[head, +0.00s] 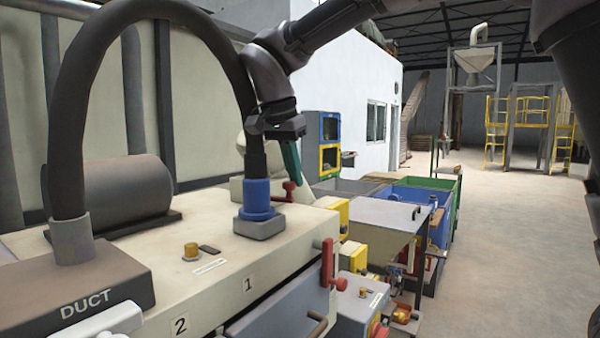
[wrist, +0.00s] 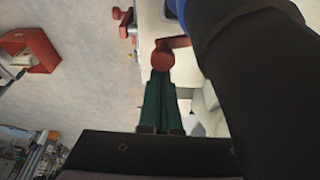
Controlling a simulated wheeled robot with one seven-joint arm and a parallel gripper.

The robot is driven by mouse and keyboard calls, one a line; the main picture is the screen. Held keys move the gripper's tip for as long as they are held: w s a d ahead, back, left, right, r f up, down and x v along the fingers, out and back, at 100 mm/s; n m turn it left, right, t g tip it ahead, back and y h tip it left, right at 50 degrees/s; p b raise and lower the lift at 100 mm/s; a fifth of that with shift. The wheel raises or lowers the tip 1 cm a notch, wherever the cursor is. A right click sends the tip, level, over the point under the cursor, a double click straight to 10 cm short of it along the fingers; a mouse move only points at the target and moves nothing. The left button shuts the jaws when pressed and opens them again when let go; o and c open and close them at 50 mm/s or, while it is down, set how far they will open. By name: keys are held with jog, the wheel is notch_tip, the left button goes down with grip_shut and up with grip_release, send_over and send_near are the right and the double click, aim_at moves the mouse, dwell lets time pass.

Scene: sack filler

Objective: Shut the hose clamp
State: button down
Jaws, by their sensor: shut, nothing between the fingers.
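The hose clamp's red lever (head: 288,191) sticks out to the right of the blue collar (head: 257,196) where the black hose (head: 235,60) meets a grey block on the cream machine top. My gripper (head: 297,181) has green fingers that are shut and empty, pointing down at the lever's outer end. In the wrist view my gripper (wrist: 160,76) has its tips right at the lever's round red knob (wrist: 163,59). I cannot tell whether they touch. The blue collar (wrist: 180,12) shows only partly there, beside the dark hose (wrist: 265,70).
The hose arches left to a box marked DUCT (head: 85,300). An orange knob (head: 191,251) sits on the machine top. A second red handle (head: 328,264) stands at the machine's front edge. Blue and green bins (head: 449,213) stand beyond. The floor on the right is clear.

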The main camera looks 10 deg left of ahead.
jog(key=shift+s+m, duration=0.45)
jog(key=shift+m, duration=0.15)
jog(key=shift+s, duration=0.35)
